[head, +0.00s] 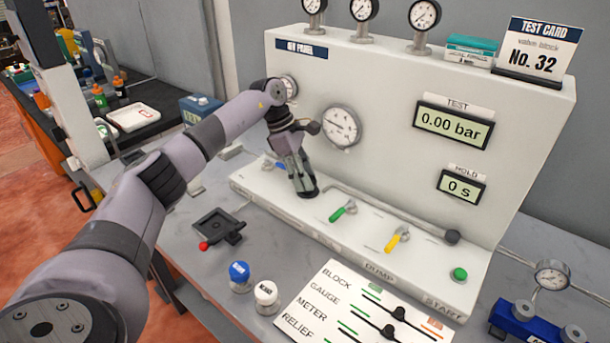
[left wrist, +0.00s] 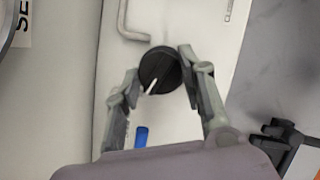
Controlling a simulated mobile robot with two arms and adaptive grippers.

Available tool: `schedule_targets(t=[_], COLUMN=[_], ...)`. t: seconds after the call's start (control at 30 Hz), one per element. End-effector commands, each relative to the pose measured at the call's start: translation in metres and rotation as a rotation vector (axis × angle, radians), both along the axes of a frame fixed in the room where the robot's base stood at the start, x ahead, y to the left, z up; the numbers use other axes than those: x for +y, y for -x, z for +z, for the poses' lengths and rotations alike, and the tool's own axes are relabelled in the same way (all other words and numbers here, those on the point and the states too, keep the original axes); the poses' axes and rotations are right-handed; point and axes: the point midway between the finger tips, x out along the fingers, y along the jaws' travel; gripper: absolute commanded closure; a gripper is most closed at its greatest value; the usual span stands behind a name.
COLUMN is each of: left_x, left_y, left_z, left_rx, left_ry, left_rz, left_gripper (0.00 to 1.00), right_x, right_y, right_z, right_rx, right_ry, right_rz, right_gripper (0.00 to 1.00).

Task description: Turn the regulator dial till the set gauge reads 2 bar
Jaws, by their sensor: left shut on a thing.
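The regulator dial is a round black knob (left wrist: 158,68) with a white pointer line, which points down and slightly left in the left wrist view. My left gripper (left wrist: 160,75) has its fingers on either side of the knob and is shut on it. In the head view this gripper (head: 303,186) reaches down to the dark knob (head: 308,194) on the bench ledge. A large round gauge (head: 340,127) on the panel shows a needle, but its reading is too small to tell. A smaller gauge (head: 290,86) is partly hidden by my wrist. My right gripper is out of view.
Green (head: 343,211) and yellow (head: 397,239) levers and a green button (head: 459,274) line the ledge. The test display (head: 453,124) reads 0.00 bar; the hold display (head: 461,187) reads 0 s. A black fixture (head: 217,228) with a red knob stands at the front.

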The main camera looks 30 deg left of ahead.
Motion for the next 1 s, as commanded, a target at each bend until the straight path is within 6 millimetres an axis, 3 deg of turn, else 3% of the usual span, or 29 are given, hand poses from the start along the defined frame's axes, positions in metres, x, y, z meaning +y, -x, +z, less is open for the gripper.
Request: schedule_targets(t=[0.23,0.27,0.53,0.83,1.0], left_x=[0.001,0.001,0.001,0.001,0.006], left_y=[-0.001,-0.001,0.000,0.000,0.001], left_z=[0.001,0.001,0.000,0.001,0.016], left_rx=[-0.003,-0.002,-0.001,-0.001,-0.003], left_ry=[-0.002,-0.002,0.000,0.000,-0.001], left_rz=[0.002,0.003,0.003,0.003,0.003], left_gripper=[0.91,0.61,0.43,0.43,0.43], right_x=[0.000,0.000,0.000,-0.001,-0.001], right_y=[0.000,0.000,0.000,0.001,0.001], right_z=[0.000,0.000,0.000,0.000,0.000], right_rx=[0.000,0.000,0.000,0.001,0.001], right_ry=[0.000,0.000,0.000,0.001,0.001], right_rz=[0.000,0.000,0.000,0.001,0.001], right_gripper=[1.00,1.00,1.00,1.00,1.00])
